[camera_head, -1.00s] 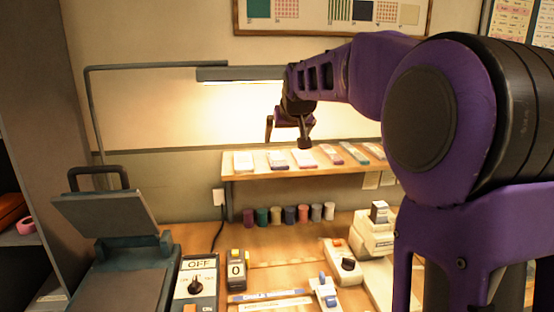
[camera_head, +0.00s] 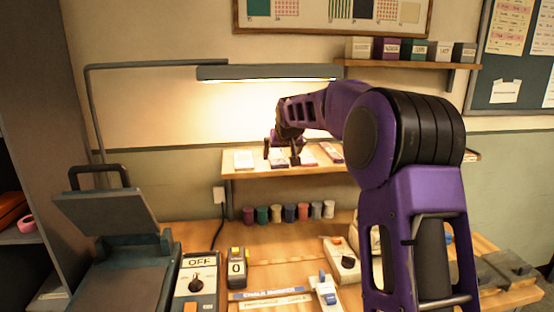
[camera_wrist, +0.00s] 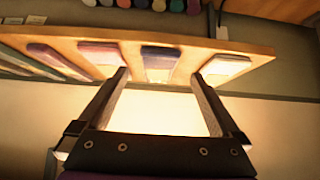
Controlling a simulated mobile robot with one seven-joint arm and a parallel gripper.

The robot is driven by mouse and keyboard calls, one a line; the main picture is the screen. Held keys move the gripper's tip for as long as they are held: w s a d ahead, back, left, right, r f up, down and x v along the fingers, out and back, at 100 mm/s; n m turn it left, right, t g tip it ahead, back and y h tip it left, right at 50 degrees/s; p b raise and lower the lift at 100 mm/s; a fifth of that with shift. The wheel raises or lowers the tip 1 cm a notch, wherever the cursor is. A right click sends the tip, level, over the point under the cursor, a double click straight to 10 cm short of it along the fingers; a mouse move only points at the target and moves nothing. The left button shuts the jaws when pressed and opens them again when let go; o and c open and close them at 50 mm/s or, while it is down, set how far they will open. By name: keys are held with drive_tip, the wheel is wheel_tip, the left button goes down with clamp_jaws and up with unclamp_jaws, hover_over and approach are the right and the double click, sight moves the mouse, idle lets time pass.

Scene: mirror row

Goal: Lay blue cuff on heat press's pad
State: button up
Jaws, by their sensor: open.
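Folded cuffs lie on packets or cards along a wooden shelf (camera_head: 240,172). The blue cuff (camera_wrist: 161,54) is dark navy, between a whitish one on the right and a pink-red one on the left in the wrist view. My gripper (camera_wrist: 160,76) is open and empty, its fingertips spread to either side of the blue cuff in that view; contact cannot be told. In the head view my gripper (camera_head: 281,154) is at the shelf and partly hides the cuffs. The heat press (camera_head: 107,213) stands at lower left, lid raised; its dark lower pad (camera_head: 122,291) looks bare.
A control box reading OFF (camera_head: 198,283) stands right of the press. Several thread spools (camera_head: 289,213) line the bench below the shelf. A counter (camera_head: 236,268) and a label strip (camera_head: 266,294) are nearby. A lamp (camera_head: 268,72) hangs above the shelf.

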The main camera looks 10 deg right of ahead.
sight(279, 162)
drive_tip(key=x, duration=0.4)
drive_tip(key=shift+w+f, duration=0.25)
drive_tip(key=shift+w, duration=0.05)
drive_tip(key=c, duration=1.4)
wheel_tip(279, 162, up, 10)
drive_tip(key=shift+s+p, duration=0.15)
drive_tip(key=shift+p, duration=0.75)
drive_tip(key=shift+c, duration=0.2)
